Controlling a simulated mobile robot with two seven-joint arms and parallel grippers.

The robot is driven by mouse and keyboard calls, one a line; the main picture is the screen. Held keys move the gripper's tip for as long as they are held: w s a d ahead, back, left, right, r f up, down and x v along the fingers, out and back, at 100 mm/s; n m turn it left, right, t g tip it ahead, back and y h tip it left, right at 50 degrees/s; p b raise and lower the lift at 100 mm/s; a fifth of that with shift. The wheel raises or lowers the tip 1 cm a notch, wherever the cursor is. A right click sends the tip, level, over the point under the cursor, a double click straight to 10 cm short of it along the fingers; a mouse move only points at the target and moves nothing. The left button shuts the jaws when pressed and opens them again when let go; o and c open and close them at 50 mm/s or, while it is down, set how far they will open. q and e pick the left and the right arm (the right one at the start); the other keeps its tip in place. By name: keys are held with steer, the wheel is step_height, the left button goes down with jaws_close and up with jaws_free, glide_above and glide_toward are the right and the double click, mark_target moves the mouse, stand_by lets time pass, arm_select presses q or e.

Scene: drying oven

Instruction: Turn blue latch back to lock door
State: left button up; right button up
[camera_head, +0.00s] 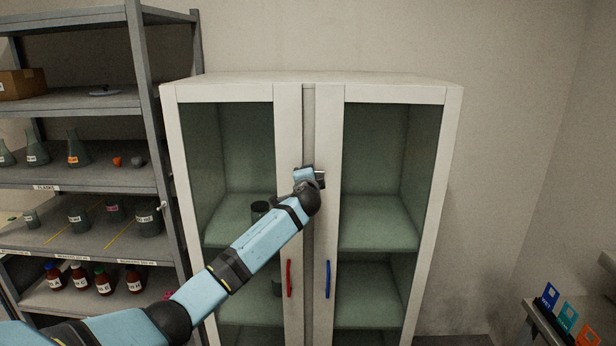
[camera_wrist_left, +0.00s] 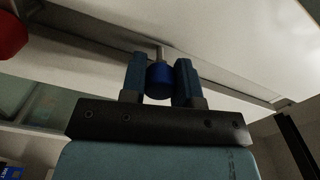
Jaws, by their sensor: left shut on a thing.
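The blue latch (camera_wrist_left: 159,82) shows in the left wrist view as a round blue knob on a short metal stem, close to the white door face. My left gripper (camera_wrist_left: 160,80) has one finger on each side of it and is shut on it. In the head view my left gripper (camera_head: 318,178) is at the middle of the white cabinet (camera_head: 452,130), where its two glass doors meet, and the latch is hidden behind the hand. Both doors look closed, with a red handle (camera_head: 289,279) on the left door and a blue handle (camera_head: 327,279) on the right. My right gripper is not in view.
A red round part (camera_wrist_left: 12,36) shows at the upper left of the wrist view. A grey shelf rack (camera_head: 150,110) with flasks and bottles stands left of the cabinet. A bench (camera_head: 540,318) with coloured boxes is at the lower right. A dark cup (camera_head: 260,209) is inside the cabinet.

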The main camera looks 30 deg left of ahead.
arm_select(q)
steer(key=o, duration=0.9)
steer(key=shift+s+d+f, duration=0.1)
steer(key=shift+s+d, duration=0.05)
steer(key=shift+s, duration=0.1)
steer(key=b+v, duration=0.3)
steer(key=v, duration=1)
steer(key=shift+s, duration=0.15)
